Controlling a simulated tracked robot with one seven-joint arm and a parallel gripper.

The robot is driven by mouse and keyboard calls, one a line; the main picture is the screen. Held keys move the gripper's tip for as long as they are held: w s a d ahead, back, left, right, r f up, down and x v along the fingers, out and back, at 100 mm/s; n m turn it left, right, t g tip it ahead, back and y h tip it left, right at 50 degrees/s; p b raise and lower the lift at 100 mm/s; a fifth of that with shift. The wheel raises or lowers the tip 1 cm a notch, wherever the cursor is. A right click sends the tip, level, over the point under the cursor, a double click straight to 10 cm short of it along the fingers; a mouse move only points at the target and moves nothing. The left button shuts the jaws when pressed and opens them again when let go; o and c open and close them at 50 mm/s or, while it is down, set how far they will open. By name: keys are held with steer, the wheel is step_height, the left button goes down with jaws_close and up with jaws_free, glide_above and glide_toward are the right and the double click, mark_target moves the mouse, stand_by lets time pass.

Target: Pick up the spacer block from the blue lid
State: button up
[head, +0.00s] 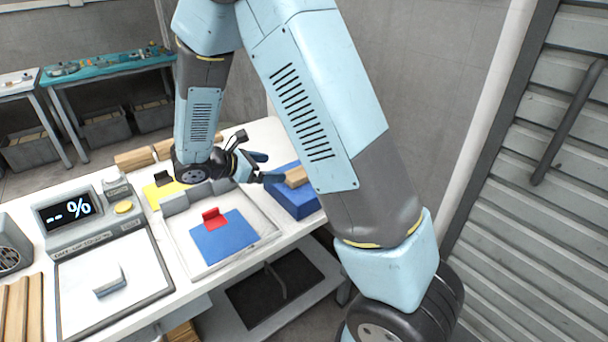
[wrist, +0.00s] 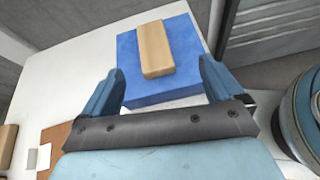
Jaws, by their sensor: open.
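The spacer block (wrist: 155,50) is a tan wooden block lying flat on the blue lid (wrist: 188,38) in the wrist view. In the head view the block (head: 297,177) shows on the blue lid (head: 290,203), partly hidden behind my arm. My gripper (wrist: 162,88) is open, its two blue fingers spread at the near side of the lid. The block lies ahead of the fingertips, roughly in line with the gap between them. Nothing is between the fingers. In the head view my gripper (head: 262,168) is just left of the block.
Left of the lid, a white tray (head: 245,247) holds a blue sheet (head: 222,238) and a red piece (head: 214,217). A display unit (head: 85,215) and a white plate (head: 75,290) stand farther left.

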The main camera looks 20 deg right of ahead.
steer(key=a+f+n, duration=0.1)
steer(key=f, duration=0.1)
glide_toward(302, 171)
steer(key=shift+t, duration=0.4)
steer(key=x, duration=0.4)
steer(key=shift+a+f, duration=0.15)
steer(key=shift+f, duration=0.2)
steer(key=shift+h, duration=0.3)
steer(key=shift+x, duration=2.6)
steer(key=shift+s+r, duration=0.15)
steer(key=c, duration=1.1)
steer(key=shift+r, duration=0.1)
